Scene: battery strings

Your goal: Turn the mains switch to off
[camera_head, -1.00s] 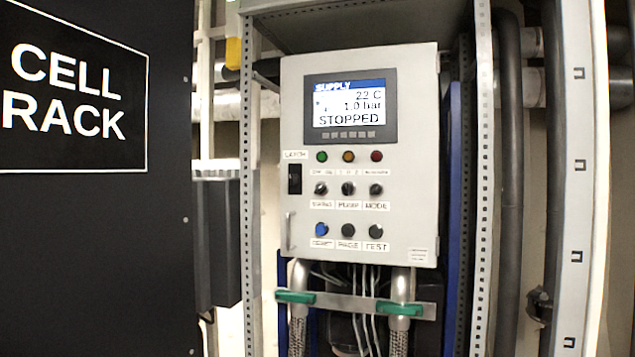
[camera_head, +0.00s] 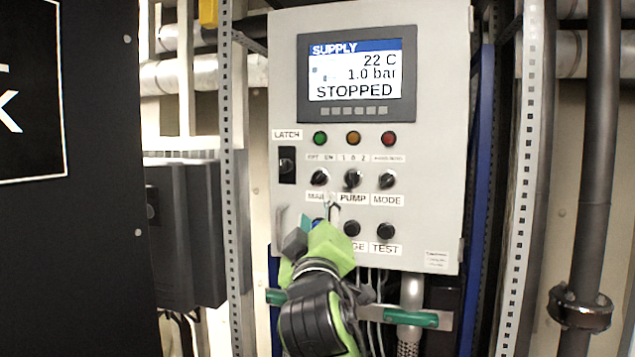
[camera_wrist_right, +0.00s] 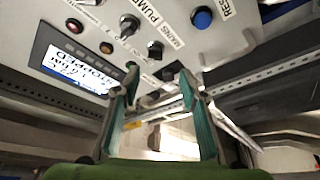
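The mains switch (camera_head: 319,178) is a black rotary knob at the left of the knob row on the grey panel (camera_head: 440,130). Its MAINS label below is partly hidden by my right gripper (camera_head: 319,218). The exact direction of its pointer is too small to tell. In the right wrist view, the mains switch (camera_wrist_right: 155,50) shows just beyond the gap between the fingertips of my open, empty right gripper (camera_wrist_right: 159,80). The gripper is below the knob in the head view, apparently apart from it. My left gripper is not in view.
The pump knob (camera_head: 352,179) and mode knob (camera_head: 387,180) are close to the right. The latch switch (camera_head: 287,165) is at upper left. A blue reset button (camera_wrist_right: 201,18) is near the gripper. The display (camera_head: 356,78) reads STOPPED. A rack post (camera_head: 228,150) stands left.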

